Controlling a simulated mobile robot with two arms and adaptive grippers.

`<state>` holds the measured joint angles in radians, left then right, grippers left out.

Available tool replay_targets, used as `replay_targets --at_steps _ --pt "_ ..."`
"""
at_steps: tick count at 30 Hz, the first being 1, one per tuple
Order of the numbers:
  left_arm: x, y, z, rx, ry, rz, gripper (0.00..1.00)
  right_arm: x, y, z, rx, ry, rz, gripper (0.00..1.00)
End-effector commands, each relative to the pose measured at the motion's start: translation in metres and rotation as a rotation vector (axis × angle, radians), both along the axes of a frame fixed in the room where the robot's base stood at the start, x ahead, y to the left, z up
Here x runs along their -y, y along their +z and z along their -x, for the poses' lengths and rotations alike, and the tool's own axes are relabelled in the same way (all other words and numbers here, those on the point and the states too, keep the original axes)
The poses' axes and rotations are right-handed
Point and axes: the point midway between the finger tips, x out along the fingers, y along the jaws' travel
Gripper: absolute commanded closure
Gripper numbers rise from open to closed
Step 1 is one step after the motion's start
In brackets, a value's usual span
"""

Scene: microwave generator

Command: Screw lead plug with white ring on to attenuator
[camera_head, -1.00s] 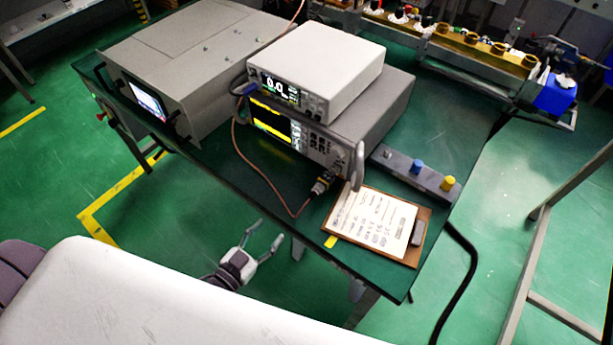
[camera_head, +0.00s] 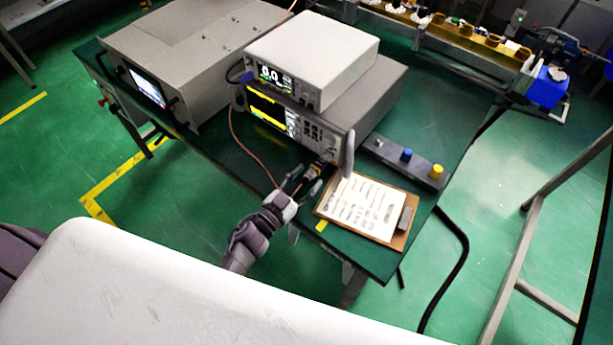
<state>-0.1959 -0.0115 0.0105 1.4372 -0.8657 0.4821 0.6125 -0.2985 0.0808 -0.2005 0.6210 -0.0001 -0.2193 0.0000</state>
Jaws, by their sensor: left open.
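The dark attenuator (camera_head: 328,157) sticks out of that panel. The lead's plug is partly hidden by my fingers, and I cannot make out its white ring or whether it is joined to the attenuator. My left gripper (camera_head: 306,182) is open at the table's front edge, its fingers close to the plug area. I cannot tell if they touch it. My right gripper is not in view.
A clipboard with a paper (camera_head: 362,208) lies just right of my left gripper. A grey bar with a blue and a yellow knob (camera_head: 406,160) lies behind it. The white-topped meter (camera_head: 312,55) sits on the larger instrument (camera_head: 372,92). A grey cabinet (camera_head: 195,55) stands left.

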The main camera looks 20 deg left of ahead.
Motion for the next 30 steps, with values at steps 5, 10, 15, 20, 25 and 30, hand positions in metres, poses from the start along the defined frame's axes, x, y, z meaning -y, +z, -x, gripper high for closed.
replay_targets --at_steps 5,10,15,20,25,30 --pt "0.0018 -0.0003 -0.0052 -0.001 0.0 -0.001 0.48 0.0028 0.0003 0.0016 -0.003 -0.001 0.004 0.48" --pt "0.0016 -0.0004 -0.005 -0.001 0.0 -0.001 0.48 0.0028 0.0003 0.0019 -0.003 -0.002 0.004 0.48" --pt "0.0016 -0.0004 -0.0049 -0.001 0.0 0.0 0.73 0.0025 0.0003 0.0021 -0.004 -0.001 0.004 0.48" --pt "0.0016 -0.0003 -0.0048 -0.001 0.0 -0.001 1.0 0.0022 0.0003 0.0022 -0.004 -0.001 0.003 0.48" --pt "0.0014 -0.0004 -0.0047 0.005 0.0 -0.016 1.0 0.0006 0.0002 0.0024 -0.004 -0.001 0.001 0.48" --pt "0.0015 -0.0008 -0.0045 0.035 -0.001 -0.101 1.0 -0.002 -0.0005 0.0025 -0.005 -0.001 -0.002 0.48"
